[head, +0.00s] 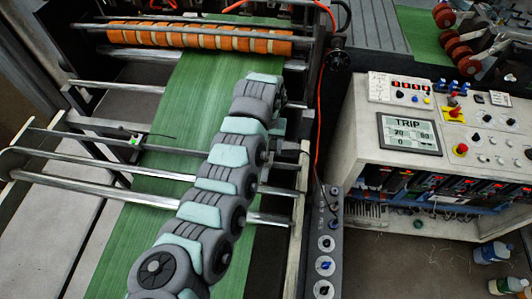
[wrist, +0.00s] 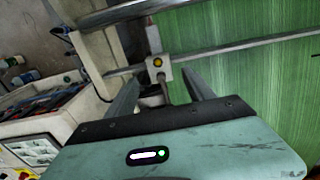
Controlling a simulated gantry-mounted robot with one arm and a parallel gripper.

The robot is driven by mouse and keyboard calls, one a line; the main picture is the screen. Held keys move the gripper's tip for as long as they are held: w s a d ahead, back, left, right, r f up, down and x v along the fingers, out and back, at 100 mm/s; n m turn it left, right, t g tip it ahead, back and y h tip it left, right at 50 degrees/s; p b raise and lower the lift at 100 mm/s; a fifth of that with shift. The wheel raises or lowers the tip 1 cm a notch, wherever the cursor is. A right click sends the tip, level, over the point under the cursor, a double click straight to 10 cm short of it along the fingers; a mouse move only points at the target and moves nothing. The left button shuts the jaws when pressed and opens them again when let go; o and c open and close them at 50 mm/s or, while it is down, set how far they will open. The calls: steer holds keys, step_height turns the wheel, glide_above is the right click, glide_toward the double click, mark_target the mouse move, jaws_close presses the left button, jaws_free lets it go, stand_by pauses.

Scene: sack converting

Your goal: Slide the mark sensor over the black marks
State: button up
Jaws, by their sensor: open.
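A small dark block with a green light (head: 133,142) sits on the cross rails at the left of the green web in the head view; it looks like the mark sensor, but I cannot be sure. The green web (head: 150,210) runs under the rails. I make out no clear black marks on it. My gripper (wrist: 162,72) is open in the wrist view, its two fingers apart. A pale block with a yellow knob (wrist: 157,63) shows between the fingers, beyond them; I see no contact. My arm hides the fingers in the head view.
Metal cross rails (head: 90,160) span the web. An orange-and-white roller (head: 200,37) lies across the far end. A control console (head: 430,140) with a screen reading TRIP stands at the right. A switch panel (head: 327,240) and bottles (head: 492,252) are nearby.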

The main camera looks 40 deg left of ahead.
mark_target(267, 157)
steer(key=shift+f, duration=2.8)
steer(key=shift+c, duration=0.2)
jaws_close()
